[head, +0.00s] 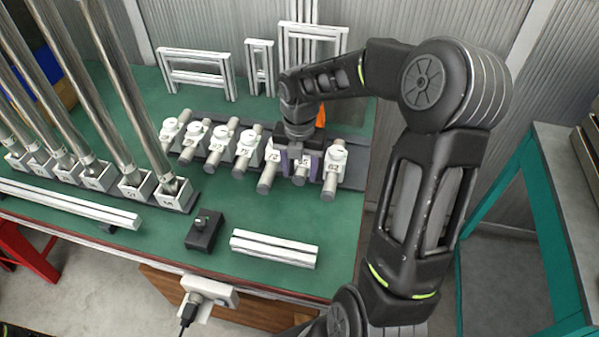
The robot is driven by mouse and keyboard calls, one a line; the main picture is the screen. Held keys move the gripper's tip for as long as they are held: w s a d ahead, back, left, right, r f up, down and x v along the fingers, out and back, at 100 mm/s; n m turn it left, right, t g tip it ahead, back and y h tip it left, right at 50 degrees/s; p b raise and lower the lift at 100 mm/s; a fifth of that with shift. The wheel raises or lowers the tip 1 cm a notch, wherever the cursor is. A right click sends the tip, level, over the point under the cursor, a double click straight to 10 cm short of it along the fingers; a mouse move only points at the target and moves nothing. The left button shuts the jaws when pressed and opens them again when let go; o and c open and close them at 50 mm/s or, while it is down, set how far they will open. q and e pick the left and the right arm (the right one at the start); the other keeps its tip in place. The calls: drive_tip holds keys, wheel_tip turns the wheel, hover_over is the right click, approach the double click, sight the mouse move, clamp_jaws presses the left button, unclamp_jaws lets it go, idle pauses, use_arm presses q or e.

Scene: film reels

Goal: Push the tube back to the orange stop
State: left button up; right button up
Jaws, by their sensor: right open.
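A row of short grey tubes sits in white numbered holders on a dark rail on the green bench. The orange stop (321,115) shows as a small upright piece behind the right part of the row, partly covered by my wrist. My right gripper (300,161) points down over the right part of the row, open, around the holder of one grey tube (299,180). The front end of that tube sticks out toward me below the gripper. Its back end is hidden, so I cannot tell whether it touches the stop, or whether the fingers touch it. My left gripper is not in view.
Neighbouring tubes (265,181) and (329,187) stand close on either side. Tall metal tubes (135,110) rise from white sockets at left. A black box (205,231) and a white bar (273,248) lie in front. White frames (198,72) stand behind.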

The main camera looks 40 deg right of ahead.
drive_tip(key=shift+f, duration=0.85)
drive_tip(key=shift+c, duration=0.5)
clamp_jaws()
idle(0.3)
